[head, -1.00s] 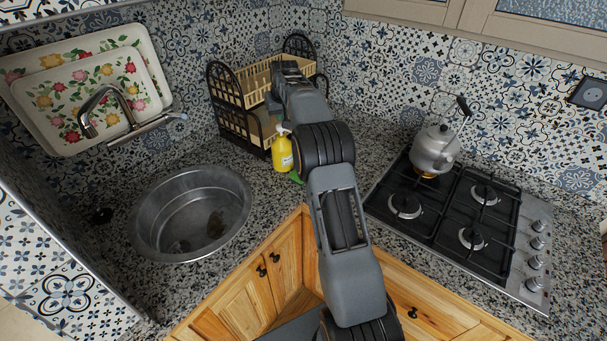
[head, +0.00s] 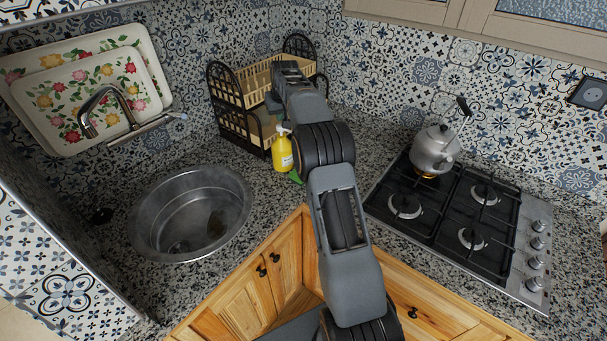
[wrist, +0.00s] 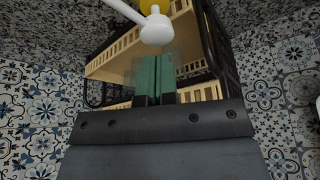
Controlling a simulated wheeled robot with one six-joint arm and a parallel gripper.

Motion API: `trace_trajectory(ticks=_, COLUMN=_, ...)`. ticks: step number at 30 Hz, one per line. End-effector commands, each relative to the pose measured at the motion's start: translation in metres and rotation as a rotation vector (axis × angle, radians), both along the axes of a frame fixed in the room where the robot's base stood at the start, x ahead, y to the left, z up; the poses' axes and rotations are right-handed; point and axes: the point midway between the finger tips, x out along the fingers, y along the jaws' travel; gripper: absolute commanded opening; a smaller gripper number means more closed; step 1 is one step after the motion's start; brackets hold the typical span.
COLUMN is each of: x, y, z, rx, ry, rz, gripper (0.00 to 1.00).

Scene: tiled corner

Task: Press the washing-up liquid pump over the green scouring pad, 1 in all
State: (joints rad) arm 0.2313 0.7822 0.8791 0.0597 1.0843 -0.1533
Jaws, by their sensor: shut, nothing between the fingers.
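The yellow washing-up liquid bottle (head: 282,154) with its white pump head stands upright on the counter, in front of the rack. The green scouring pad (head: 296,178) lies at the bottle's lower right, mostly hidden behind my arm. In the wrist view, the white pump head (wrist: 156,28) shows large at the top, with a bit of the yellow bottle (wrist: 150,5) behind it. My gripper (wrist: 154,58) is shut and empty, its green fingertips just below the pump head in the picture. I cannot tell whether they touch it. The fingers do not show clearly in the head view.
A black and cream two-tier rack (head: 240,100) stands close behind the bottle. A steel sink (head: 190,212) is at the left. A gas hob (head: 450,215) with a kettle (head: 435,150) is at the right. Trays (head: 90,85) lean on the wall behind the tap.

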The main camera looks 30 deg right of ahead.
Motion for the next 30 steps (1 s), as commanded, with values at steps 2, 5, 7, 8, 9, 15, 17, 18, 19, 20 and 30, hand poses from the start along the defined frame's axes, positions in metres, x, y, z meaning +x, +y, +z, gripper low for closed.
trace_trajectory(ticks=2, x=0.0, y=0.0, z=0.0, rx=0.0, ry=0.0, rz=0.0, gripper=0.0)
trace_trajectory(ticks=5, x=0.0, y=0.0, z=-0.001, rx=0.0, ry=0.0, rz=0.0, gripper=0.0)
trace_trajectory(ticks=7, x=0.0, y=0.0, z=-0.002, rx=0.0, ry=0.0, rz=0.0, gripper=0.0)
trace_trajectory(ticks=8, x=0.0, y=0.0, z=-0.003, rx=0.0, ry=0.0, rz=0.0, gripper=0.0)
trace_trajectory(ticks=9, x=0.0, y=0.0, z=-0.004, rx=0.0, ry=0.0, rz=0.0, gripper=0.0)
trace_trajectory(ticks=15, x=0.0, y=0.0, z=-0.011, rx=0.0, ry=0.0, rz=0.0, gripper=0.0)
trace_trajectory(ticks=17, x=0.0, y=0.0, z=-0.013, rx=0.0, ry=0.0, rz=0.0, gripper=0.0)
trace_trajectory(ticks=18, x=0.0, y=0.0, z=-0.014, rx=0.0, ry=0.0, rz=0.0, gripper=0.0)
trace_trajectory(ticks=19, x=0.0, y=0.0, z=-0.016, rx=0.0, ry=0.0, rz=0.0, gripper=0.0)
trace_trajectory(ticks=20, x=0.0, y=0.0, z=-0.017, rx=0.0, ry=0.0, rz=0.0, gripper=0.0)
trace_trajectory(ticks=30, x=0.0, y=0.0, z=-0.029, rx=0.0, ry=0.001, rz=0.0, gripper=0.0)
